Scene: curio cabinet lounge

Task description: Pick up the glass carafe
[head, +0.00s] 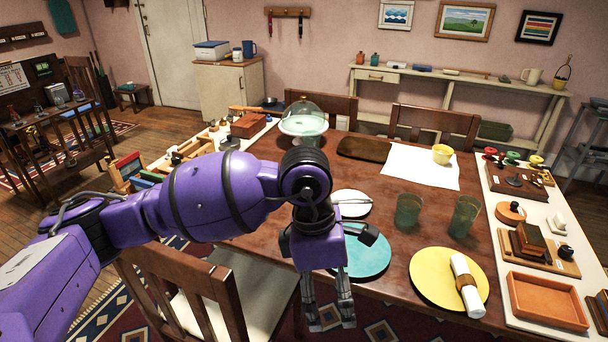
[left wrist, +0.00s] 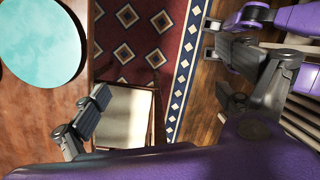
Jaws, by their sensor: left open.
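I cannot make out a glass carafe in either view. Two green drinking glasses (head: 408,211) stand on the dining table (head: 380,268), right of my left gripper. A glass dome (head: 303,108) covers a stand at the table's far left. My left gripper (head: 331,322) is open and points down, its fingers over the table's near edge, in front of the teal plate (head: 368,260). Nothing shows between the fingers. The left wrist view shows the teal plate (left wrist: 38,38) at upper left. My left arm hides part of the table's left side.
A yellow plate (head: 430,283) with a rolled napkin (head: 466,284) lies right of the teal plate. A yellow bowl (head: 442,154) sits on white paper. A wooden chair (head: 190,300) stands below my left arm. An orange tray (head: 546,300) lies at right.

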